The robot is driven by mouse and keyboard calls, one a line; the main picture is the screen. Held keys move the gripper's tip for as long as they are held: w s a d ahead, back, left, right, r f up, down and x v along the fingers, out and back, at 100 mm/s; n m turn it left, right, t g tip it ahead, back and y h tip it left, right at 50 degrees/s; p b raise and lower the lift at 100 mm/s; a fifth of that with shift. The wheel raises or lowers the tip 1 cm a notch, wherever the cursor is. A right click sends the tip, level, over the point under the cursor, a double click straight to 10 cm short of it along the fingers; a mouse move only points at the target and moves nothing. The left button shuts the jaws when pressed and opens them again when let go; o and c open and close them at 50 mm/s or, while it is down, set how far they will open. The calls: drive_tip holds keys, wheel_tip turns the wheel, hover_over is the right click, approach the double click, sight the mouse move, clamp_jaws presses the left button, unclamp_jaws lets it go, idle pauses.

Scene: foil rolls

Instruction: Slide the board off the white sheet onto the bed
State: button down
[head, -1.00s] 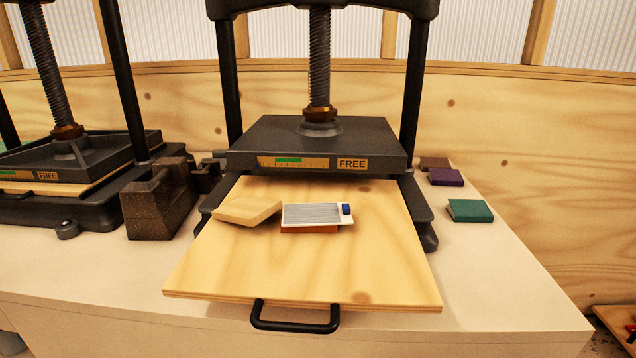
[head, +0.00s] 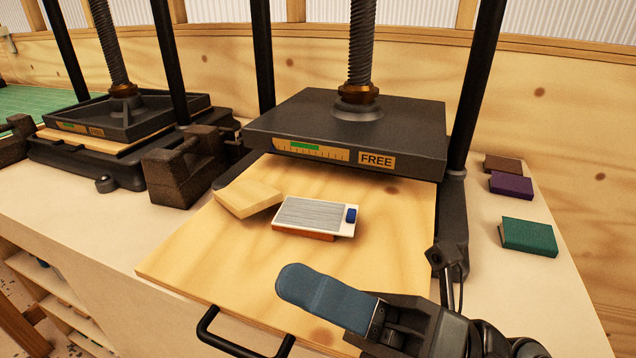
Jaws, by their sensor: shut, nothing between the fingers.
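The board (head: 245,197), a small pale wooden block, lies at the left of the white sheet (head: 312,214), its right corner close to the sheet's left edge. I cannot tell whether they touch; the board looks a little tilted. The sheet has a grey ribbed area and a blue tab, and it rests on an orange-red book (head: 304,235). All are on the bed (head: 230,262), a plywood plate pulled out in front of the press. My gripper (head: 288,283), with blue fingers, is shut and empty over the bed's front right, nearer than the sheet and apart from it.
The press's dark plate (head: 345,130), labelled FREE, hangs over the bed's rear. A black handle (head: 240,348) sticks out at the bed's front. Dark brown weights (head: 180,172) stand to the left, near a second press. Brown, purple and green books (head: 528,237) lie to the right.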

drive_tip(key=w+a+n+g+h, duration=0.2)
drive_tip(key=w+n+g+h, duration=0.15)
drive_tip(key=w+n, duration=0.2)
drive_tip(key=n+t+h, duration=0.3)
drive_tip(key=t+h, duration=0.1)
drive_tip(key=h, duration=0.8)
approach(279, 192)
drive_tip(key=s+d+r, duration=0.2)
drive_tip(key=d, duration=0.5)
drive_tip(key=shift+g, duration=0.25)
drive_tip(key=x, duration=0.3)
drive_tip(key=p+x, duration=0.1)
drive_tip(key=x, duration=0.6)
drive_tip(key=shift+s+a+f+p, duration=0.1)
drive_tip(key=shift+s+p, duration=0.2)
drive_tip(key=shift+w+a+p, duration=0.15)
drive_tip(key=shift+w+a, duration=0.1)
drive_tip(key=shift+a, duration=0.3)
drive_tip(key=shift+w+a+p, duration=0.15)
drive_tip(key=shift+w+a, duration=0.1)
drive_tip(key=shift+a, duration=0.35)
drive_tip(key=shift+w+a, duration=0.3)
drive_tip(key=shift+a, duration=0.3)
drive_tip(key=shift+w+a, duration=0.4)
drive_tip(key=shift+a, duration=0.45)
